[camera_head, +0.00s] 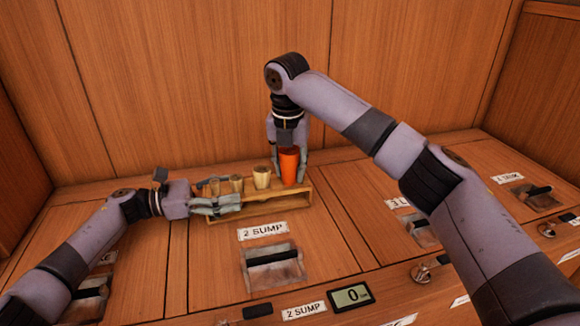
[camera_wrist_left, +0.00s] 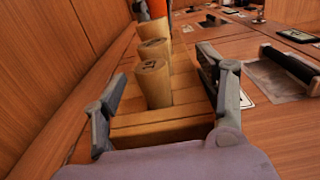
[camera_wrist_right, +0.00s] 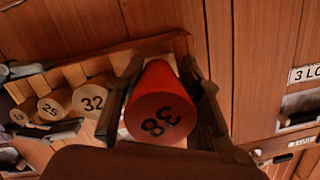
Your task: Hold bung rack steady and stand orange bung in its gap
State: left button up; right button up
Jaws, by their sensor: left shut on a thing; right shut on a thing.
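The wooden bung rack (camera_head: 270,208) lies along the back of the locker top, with several tan bungs (camera_head: 262,178) standing in it in rising size. My left gripper (camera_head: 228,204) is shut across the rack's left end; in the left wrist view its fingers (camera_wrist_left: 165,115) sit on both sides of the rack. The orange bung (camera_head: 289,166) is upright at the rack's right end, and my right gripper (camera_head: 289,172) is shut on it from above. In the right wrist view the orange bung (camera_wrist_right: 158,105) shows "38" on its top. Its lower end is hidden, so I cannot tell whether it is seated.
A wooden wall (camera_head: 200,80) rises close behind the rack. A "2 SUMP" label (camera_head: 262,231) and a recessed dark handle (camera_head: 273,257) lie in front of it. A small display (camera_head: 349,296) sits at the front edge.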

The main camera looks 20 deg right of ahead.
aim_at(290, 149)
jog(key=shift+f, duration=0.45)
dwell(0.5)
jog(key=shift+r, duration=0.45)
dwell(0.9)
jog(key=o, duration=1.3)
jog(key=shift+o, duration=0.2)
jog(key=o, duration=0.3)
jog(key=shift+r, duration=3.5)
